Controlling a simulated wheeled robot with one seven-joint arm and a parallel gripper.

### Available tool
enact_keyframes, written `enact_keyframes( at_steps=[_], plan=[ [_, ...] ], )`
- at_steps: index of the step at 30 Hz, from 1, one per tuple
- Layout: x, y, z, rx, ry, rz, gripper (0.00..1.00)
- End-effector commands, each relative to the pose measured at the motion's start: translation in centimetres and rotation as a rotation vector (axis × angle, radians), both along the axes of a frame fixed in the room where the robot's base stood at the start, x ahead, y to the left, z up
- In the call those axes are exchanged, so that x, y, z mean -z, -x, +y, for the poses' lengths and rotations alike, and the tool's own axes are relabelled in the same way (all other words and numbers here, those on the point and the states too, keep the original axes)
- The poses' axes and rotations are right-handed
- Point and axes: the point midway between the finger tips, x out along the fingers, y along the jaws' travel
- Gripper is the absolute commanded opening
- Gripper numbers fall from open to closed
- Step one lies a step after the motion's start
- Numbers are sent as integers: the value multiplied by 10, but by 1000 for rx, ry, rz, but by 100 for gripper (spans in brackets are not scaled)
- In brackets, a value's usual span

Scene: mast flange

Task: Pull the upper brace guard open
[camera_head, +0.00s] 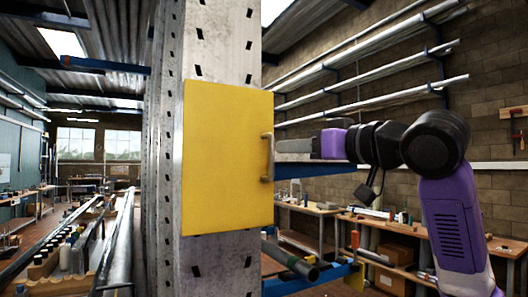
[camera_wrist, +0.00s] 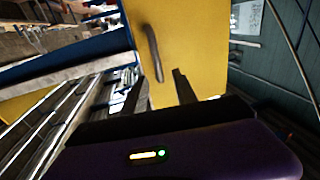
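The brace guard (camera_head: 226,155) is a flat yellow panel on the front of the grey perforated mast, and it looks shut against it. A grey bar handle (camera_head: 267,157) stands upright near its right edge. My gripper (camera_head: 281,147) is just right of the handle, its fingers pointing left at it. In the wrist view the yellow guard (camera_wrist: 190,45) fills the upper middle. The handle (camera_wrist: 152,50) shows in line with the gap between the parted fingers of my gripper (camera_wrist: 157,84). I cannot tell whether either finger touches the handle.
The mast (camera_head: 222,45) rises behind the guard. A blue beam (camera_head: 315,169) runs right, below my gripper. A workbench (camera_head: 420,230) with boxes stands at the right. Pipe racks (camera_head: 370,70) line the brick wall. Long rails (camera_head: 118,250) lie at the left.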

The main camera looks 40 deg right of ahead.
Motion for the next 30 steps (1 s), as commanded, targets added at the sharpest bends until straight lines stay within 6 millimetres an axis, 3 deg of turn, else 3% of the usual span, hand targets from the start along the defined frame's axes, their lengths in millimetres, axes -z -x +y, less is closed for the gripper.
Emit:
enact_keyframes(
  at_steps=[5,18,30],
  plan=[
    [6,-8,-3,10,-25,30,34],
    [5,-68,-8,9,-23,28,34],
    [7,-78,-9,10,-22,25,34]
  ],
)
